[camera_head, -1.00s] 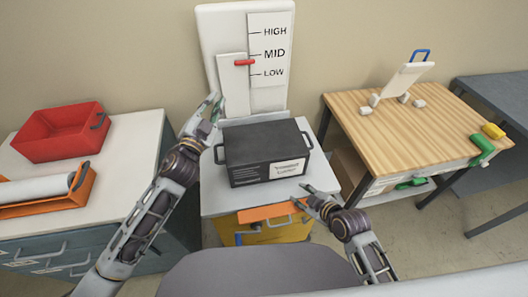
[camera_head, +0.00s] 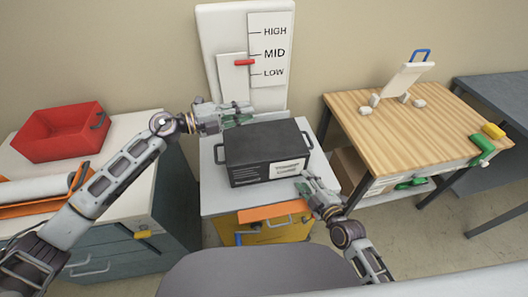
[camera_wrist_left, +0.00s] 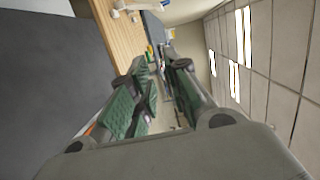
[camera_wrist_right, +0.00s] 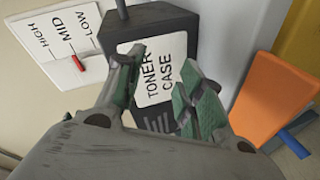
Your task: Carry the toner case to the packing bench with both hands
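The toner case (camera_head: 266,140), a dark box with a white label and a handle at each end, stands on a grey-topped stand (camera_head: 215,203). The label also shows in the right wrist view (camera_wrist_right: 163,68). My left gripper (camera_head: 245,112) is open at the case's far left edge, pointing right. Its parted fingers show in the left wrist view (camera_wrist_left: 160,75), beside a dark grey surface. My right gripper (camera_head: 304,181) is open near the case's front right corner. In the right wrist view its fingers (camera_wrist_right: 155,82) are apart before the label. Neither gripper holds a handle.
The wooden-topped bench (camera_head: 390,135) stands to the right, with a white holder (camera_head: 405,78) on it. A cabinet at the left carries a red bin (camera_head: 62,132) and an orange tray with a roll. A wall panel (camera_head: 268,50) with a red lever stands behind the case.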

